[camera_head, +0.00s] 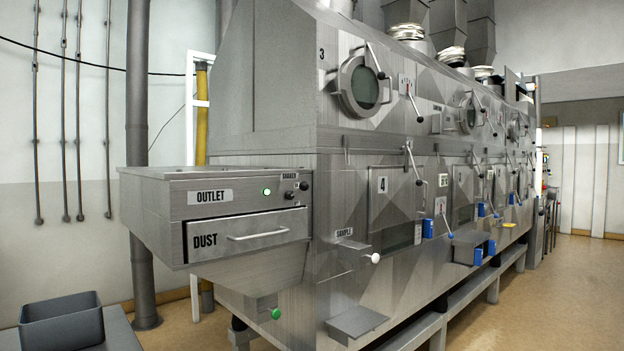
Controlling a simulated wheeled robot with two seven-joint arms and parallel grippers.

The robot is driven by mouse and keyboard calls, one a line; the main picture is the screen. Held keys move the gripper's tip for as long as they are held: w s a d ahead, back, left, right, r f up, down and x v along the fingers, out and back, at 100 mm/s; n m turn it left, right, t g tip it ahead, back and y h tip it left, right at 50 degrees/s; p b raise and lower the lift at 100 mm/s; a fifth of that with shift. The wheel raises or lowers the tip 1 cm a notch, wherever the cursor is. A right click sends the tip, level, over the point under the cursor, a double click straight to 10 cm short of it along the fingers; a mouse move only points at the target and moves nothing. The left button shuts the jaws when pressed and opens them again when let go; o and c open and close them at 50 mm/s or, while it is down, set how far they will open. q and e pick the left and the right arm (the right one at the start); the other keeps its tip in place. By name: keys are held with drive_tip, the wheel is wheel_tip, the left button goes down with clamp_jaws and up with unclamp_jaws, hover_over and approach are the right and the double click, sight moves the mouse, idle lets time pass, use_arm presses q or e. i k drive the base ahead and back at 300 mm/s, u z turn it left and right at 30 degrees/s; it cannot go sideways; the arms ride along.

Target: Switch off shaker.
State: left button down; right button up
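The shaker controls are on the front of the metal outlet box (150,200), under a small label (289,177) that seems to read "SHAKER". A round green lamp (266,191) is lit there. To its right are two small black knobs or buttons, a lower one (290,195) and a higher one (304,185). Which of them is the switch, and their exact positions, are too small to tell. Neither of my grippers is in view.
Below the controls is a "DUST" drawer (200,240) with a bar handle (258,236). A green knob (275,313) sits lower down. A grey open bin (62,322) stands at bottom left. A white-ended sample handle (374,258) juts out at right.

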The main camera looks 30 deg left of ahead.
sight(303, 186)
drive_tip(key=z, duration=0.05)
drive_tip(key=i, duration=1.55)
drive_tip(key=u, duration=0.75)
